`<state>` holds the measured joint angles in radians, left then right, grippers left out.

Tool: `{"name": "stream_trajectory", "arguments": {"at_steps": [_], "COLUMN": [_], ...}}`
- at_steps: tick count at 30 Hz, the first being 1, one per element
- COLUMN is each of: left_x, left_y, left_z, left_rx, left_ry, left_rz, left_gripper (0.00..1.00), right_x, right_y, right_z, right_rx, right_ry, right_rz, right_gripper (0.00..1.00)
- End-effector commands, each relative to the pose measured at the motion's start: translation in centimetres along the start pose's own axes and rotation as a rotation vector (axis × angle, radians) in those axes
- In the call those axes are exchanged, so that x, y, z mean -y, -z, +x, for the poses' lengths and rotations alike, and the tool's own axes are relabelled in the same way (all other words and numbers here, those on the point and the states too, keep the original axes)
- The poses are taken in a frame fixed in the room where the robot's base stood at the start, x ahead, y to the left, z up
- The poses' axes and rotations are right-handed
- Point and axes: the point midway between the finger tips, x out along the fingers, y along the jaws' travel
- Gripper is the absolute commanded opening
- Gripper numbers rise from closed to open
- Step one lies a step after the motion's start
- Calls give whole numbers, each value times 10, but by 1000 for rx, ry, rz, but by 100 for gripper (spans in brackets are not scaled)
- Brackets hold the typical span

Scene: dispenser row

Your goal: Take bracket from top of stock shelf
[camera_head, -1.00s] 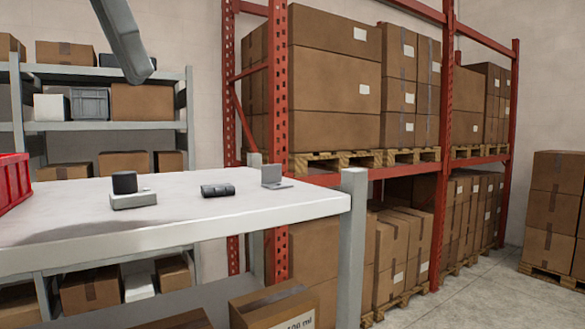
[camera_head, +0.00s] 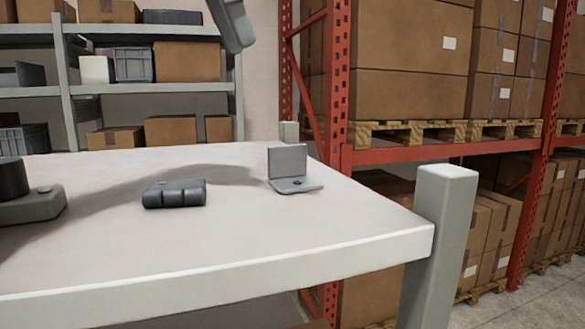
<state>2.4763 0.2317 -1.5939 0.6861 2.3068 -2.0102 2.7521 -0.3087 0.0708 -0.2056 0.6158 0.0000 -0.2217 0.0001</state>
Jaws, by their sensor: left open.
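The bracket (camera_head: 288,161) is a small grey L-shaped piece with one upright plate and one flat plate with a dark hole. It stands on the white top of the stock shelf (camera_head: 190,255), toward the far right corner. My right gripper is not in view.
A dark ribbed block (camera_head: 174,194) lies left of the bracket. A grey base with a black round top (camera_head: 28,195) sits at the left edge. A grey post (camera_head: 440,235) rises at the shelf's right corner. Red racking (camera_head: 338,90) with boxes stands behind.

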Motion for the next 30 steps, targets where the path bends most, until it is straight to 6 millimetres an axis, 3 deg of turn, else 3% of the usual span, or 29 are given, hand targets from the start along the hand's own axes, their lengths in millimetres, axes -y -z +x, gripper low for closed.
{"name": "stream_trajectory", "arguments": {"at_steps": [11,30], "left_x": [-1,-2], "left_y": [0,-1], "left_z": [10,81], "left_rx": [19,16], "left_ry": [-15,-16], "left_rz": [1,-1], "left_gripper": [42,42], "right_x": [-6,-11], "right_y": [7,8], "right_z": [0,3], "right_rx": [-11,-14], "right_ry": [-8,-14], "right_rz": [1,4], "right_gripper": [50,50]}}
